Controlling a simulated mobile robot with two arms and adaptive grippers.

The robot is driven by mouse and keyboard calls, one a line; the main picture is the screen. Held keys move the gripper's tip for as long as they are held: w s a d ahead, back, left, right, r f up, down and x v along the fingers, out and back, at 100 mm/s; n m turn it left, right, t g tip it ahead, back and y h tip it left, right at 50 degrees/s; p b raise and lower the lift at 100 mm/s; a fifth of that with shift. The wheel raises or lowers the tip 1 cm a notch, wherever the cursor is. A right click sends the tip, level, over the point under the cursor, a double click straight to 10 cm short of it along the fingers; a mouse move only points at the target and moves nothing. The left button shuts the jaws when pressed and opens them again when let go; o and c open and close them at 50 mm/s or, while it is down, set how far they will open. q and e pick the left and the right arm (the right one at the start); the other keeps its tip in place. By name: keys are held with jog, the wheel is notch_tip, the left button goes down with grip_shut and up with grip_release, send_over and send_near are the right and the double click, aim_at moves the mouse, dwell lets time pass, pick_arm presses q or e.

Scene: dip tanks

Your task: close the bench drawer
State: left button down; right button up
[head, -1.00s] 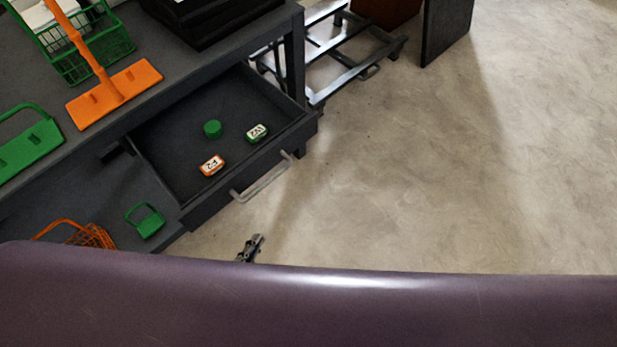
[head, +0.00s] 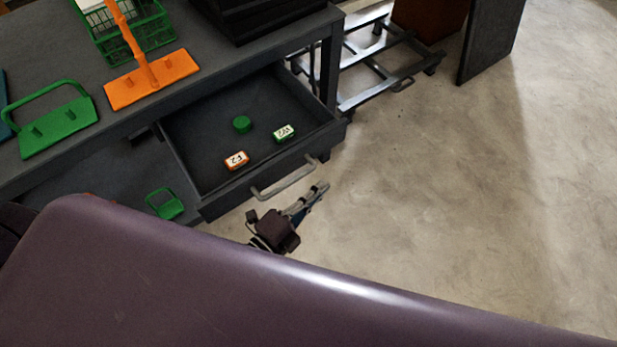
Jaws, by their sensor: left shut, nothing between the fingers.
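The bench drawer (head: 214,205) stands pulled out from under the dark bench (head: 60,55), its inside open to view. Its light grey bar handle (head: 285,181) is on the front face. In the drawer lie a green round piece (head: 242,124), a white-and-green labelled block (head: 284,133) and an orange labelled block (head: 236,160). My left gripper (head: 322,189) is shut and empty. It shows just in front of the drawer, close below the handle's right end in the picture; whether it touches cannot be told. My right gripper is not in view.
On the bench top are an orange-handled plate (head: 152,80), a green-handled plate (head: 58,127), a green basket (head: 125,35) and a black box (head: 250,15). A small green item (head: 165,203) sits below. A metal frame cart (head: 375,85) stands beyond; open floor (head: 480,190) lies right.

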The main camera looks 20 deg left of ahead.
pick_arm(q)
jog(key=w+a, duration=0.1)
jog(key=w+a+f, duration=0.1)
jog(key=a, duration=0.1)
jog(key=shift+a, duration=0.1)
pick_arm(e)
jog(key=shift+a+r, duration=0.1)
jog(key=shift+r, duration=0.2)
